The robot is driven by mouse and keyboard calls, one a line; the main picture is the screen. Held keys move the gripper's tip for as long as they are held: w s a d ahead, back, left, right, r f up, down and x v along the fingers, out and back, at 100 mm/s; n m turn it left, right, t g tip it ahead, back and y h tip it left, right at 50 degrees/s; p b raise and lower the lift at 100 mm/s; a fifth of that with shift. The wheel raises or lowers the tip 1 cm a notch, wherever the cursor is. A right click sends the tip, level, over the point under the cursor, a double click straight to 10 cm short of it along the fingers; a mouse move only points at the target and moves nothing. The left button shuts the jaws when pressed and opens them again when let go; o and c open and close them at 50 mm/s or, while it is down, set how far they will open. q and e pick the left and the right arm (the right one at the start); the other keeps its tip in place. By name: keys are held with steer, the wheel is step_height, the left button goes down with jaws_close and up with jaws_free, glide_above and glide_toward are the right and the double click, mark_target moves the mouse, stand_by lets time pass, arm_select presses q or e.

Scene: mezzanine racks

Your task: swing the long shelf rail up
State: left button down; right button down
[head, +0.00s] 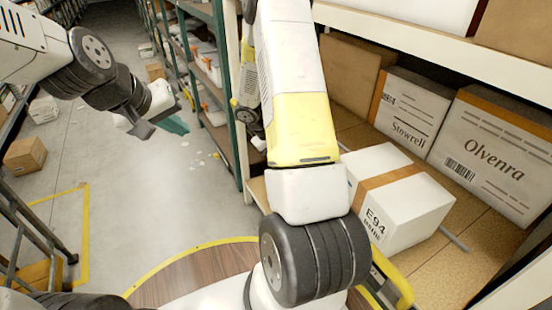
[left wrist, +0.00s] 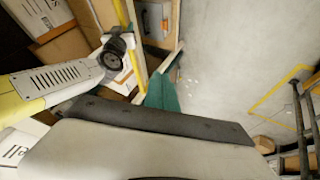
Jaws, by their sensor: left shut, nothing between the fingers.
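A short stretch of a thin grey bar (head: 453,238) shows low on the right shelf, past the end of the white box; I cannot tell whether it is the long shelf rail. The box and my right arm hide much of the shelf front. My left gripper (head: 148,126) is shut and empty over the aisle at the left, well apart from the right shelf. Its dark edge (left wrist: 160,118) fills the lower left wrist view. My right arm stands upright in mid-view; its gripper cannot be made out.
A white box (head: 395,200) marked E94 sits on the right shelf, with the Stowrell (head: 408,115) and Olvenra (head: 490,155) boxes behind it. Green-post racks (head: 228,90) line the aisle. The grey floor (head: 125,180) is mostly clear; a carton (head: 25,155) stands at left.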

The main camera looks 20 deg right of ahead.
arm_select(q)
steer(key=w+d+f, duration=0.2)
steer(key=d+f, duration=0.9)
steer(key=d, duration=0.2)
steer(key=w+d+f, duration=0.2)
steer(key=d+f, duration=0.9)
steer(key=d, duration=0.2)
steer(key=shift+w+n, duration=0.15)
steer(key=shift+n, duration=0.15)
arm_select(e)
steer(key=shift+s+f, duration=0.15)
steer(key=shift+s, duration=0.05)
arm_select(q)
steer(key=shift+d, duration=0.1)
